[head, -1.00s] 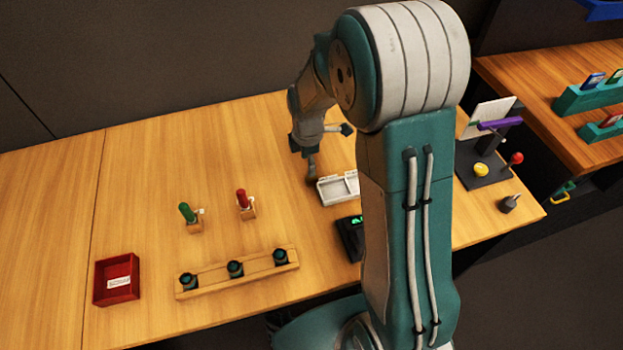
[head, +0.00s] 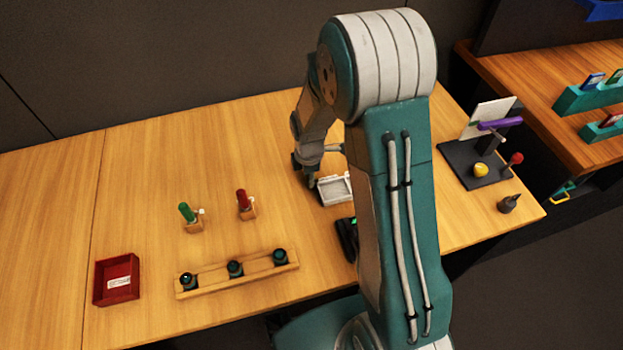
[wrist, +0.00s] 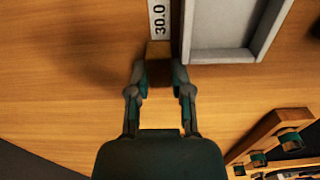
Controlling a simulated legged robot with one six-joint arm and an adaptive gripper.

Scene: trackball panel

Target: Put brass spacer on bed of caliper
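My gripper (wrist: 159,76) points down at the table in the wrist view, its fingers on both sides of a small brass-brown block, which looks like the brass spacer (wrist: 158,50). No gap shows between fingertips and block. A white strip marked "30.0" (wrist: 159,18) lies just beyond the block; I cannot tell whether it belongs to it. In the head view my gripper (head: 311,182) is low at the left edge of a white tray (head: 323,201); the spacer is not clear there. A dark device with a green display (head: 345,236), possibly the caliper, is partly hidden behind my arm.
The white tray also fills the top right of the wrist view (wrist: 221,55). A wooden rack (head: 225,279) with dark round pieces, green (head: 187,212) and red (head: 243,200) upright items and a red box (head: 117,279) stand left. A dark panel with a yellow ball (head: 480,170) stands right.

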